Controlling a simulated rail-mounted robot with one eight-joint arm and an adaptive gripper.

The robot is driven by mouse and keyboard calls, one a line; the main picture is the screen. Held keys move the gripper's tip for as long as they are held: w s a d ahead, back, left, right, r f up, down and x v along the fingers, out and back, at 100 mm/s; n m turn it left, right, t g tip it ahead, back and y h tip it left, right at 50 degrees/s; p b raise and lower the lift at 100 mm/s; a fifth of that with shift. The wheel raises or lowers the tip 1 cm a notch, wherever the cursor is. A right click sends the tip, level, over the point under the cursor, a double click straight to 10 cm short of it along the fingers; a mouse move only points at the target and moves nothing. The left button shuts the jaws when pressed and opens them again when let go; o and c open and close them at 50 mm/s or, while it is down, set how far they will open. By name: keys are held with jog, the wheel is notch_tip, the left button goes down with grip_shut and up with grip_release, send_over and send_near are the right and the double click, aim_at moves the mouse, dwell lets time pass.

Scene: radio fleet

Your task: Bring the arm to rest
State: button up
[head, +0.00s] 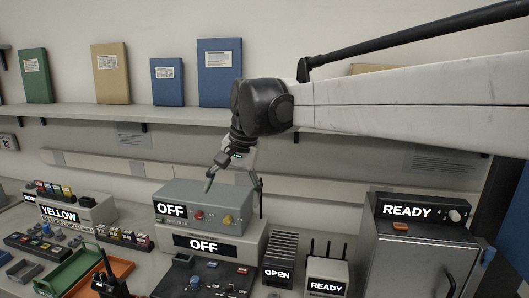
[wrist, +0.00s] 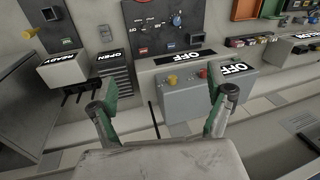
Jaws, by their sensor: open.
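My arm reaches in from the right in the head view, and my gripper (head: 235,183) hangs from its end over the grey box marked OFF (head: 190,204). In the wrist view, my gripper (wrist: 165,98) has its two green-tipped fingers spread wide apart with nothing between them. From these views I cannot tell how far the fingertips are from the box.
A shelf (head: 130,113) with upright binders runs along the wall behind my arm. A READY cabinet (head: 415,258) stands at the right. A small READY box (head: 326,277), an OPEN rack (head: 280,258), a YELLOW box (head: 80,212) and a green tray (head: 68,272) crowd the bench.

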jog(key=s+d+f+t, duration=0.1)
jog(key=s+d+t, duration=0.1)
jog(key=s+d, duration=0.55)
jog(key=s+d+f+t, duration=0.1)
jog(key=s+d, duration=0.3)
jog(key=d, duration=0.6)
jog(key=s+d+f+n+t+h, duration=0.1)
jog(key=s+d+f+t+h, duration=0.1)
jog(key=s+d+f, duration=0.6)
jog(key=s+d+t, duration=0.1)
jog(key=s+d, duration=0.1)
jog(key=s, duration=0.2)
jog(key=shift+d+f+n+h, duration=0.2)
jog(key=shift+f+n+h, duration=0.1)
jog(key=shift+f+n, duration=0.1)
